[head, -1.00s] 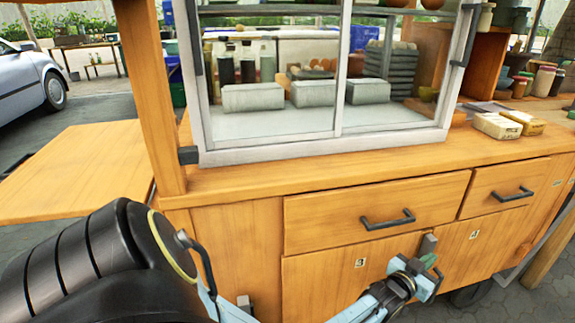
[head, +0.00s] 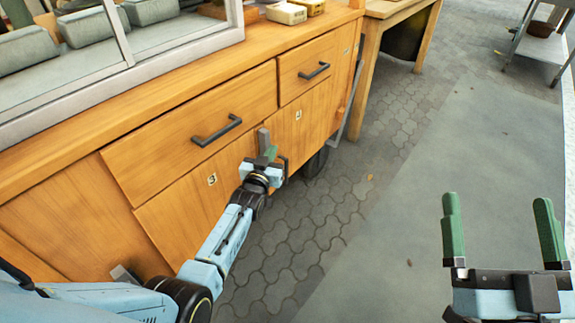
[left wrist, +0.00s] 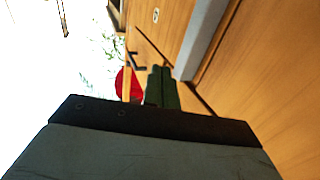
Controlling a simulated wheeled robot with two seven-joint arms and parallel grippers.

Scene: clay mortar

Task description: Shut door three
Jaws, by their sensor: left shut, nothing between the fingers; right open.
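Door three (head: 185,210) is the wooden panel marked with a "3" label (head: 212,180) under the wide drawer in the head view. It looks flush or nearly flush with the cabinet front; I cannot tell if a small gap is left. A grey upright handle (head: 263,138) stands by its right edge. My left gripper (head: 268,156) is shut and empty, close to this handle; contact is unclear. In the left wrist view its green fingers (left wrist: 161,88) are together beside a grey bar (left wrist: 207,38). My right gripper (head: 503,232) is open and empty over the pavement, away from the cart.
The wide drawer (head: 185,135) and small drawer (head: 308,68) above have dark handles and look closed. Another door (head: 308,120) with a label is on the right. A wheel (head: 315,160) shows below the cart. Open pavement (head: 345,205) lies to the right.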

